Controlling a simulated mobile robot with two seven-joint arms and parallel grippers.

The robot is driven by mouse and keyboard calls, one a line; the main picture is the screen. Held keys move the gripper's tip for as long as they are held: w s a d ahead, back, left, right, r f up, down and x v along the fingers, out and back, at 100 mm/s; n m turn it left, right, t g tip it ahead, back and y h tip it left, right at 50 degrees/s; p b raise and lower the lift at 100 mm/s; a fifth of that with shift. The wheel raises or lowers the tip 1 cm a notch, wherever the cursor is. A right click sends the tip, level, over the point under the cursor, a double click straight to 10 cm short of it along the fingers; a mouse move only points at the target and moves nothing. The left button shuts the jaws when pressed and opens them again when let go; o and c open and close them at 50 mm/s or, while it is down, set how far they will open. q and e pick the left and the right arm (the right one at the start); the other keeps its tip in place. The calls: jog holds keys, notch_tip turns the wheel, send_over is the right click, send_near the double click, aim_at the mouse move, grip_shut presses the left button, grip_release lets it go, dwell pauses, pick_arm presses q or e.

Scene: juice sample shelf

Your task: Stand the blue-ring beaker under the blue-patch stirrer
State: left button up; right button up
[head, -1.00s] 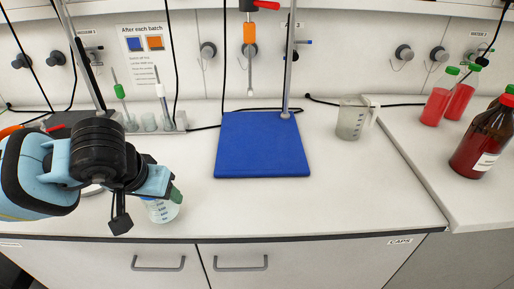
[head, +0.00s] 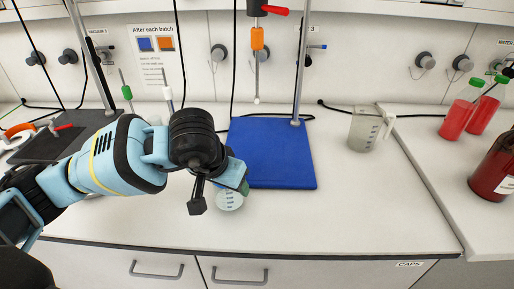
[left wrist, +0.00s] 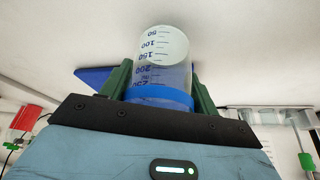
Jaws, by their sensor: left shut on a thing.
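The blue-ring beaker (left wrist: 160,72) is clear with blue volume marks and a blue band. My left gripper (left wrist: 160,88) is shut on it, one green finger on each side. In the head view the beaker (head: 229,200) shows below my left gripper (head: 240,180), at the front left edge of the blue mat (head: 270,150). I cannot tell whether it touches the counter. A stirrer with an orange patch (head: 257,38) hangs above the mat's back. No blue-patch stirrer can be made out. My right gripper is not in view.
A dark pad (head: 62,140) with a stand is at left, partly behind my arm. A clear jug (head: 365,130) stands right of the mat. Red bottles (head: 457,118) and a brown bottle (head: 495,165) are at far right. The counter front right of the mat is clear.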

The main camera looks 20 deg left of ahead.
pick_arm(q)
jog(key=w, duration=0.7)
jog(key=w+d, duration=0.1)
jog(key=w, duration=0.2)
jog(key=shift+w+d+r+p, duration=0.1)
jog(key=shift+w+p, duration=0.05)
jog(key=shift+p, duration=0.2)
jog(key=shift+w, duration=0.5)
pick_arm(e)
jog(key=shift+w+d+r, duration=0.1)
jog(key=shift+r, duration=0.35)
pick_arm(q)
jog(key=shift+w, duration=0.1)
jog(key=w, duration=0.3)
jog(key=shift+w+d, duration=0.15)
jog(key=shift+d, duration=0.1)
jog(key=shift+w, duration=0.2)
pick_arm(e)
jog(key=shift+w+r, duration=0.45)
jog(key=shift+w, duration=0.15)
pick_arm(q)
jog(key=shift+f, duration=0.35)
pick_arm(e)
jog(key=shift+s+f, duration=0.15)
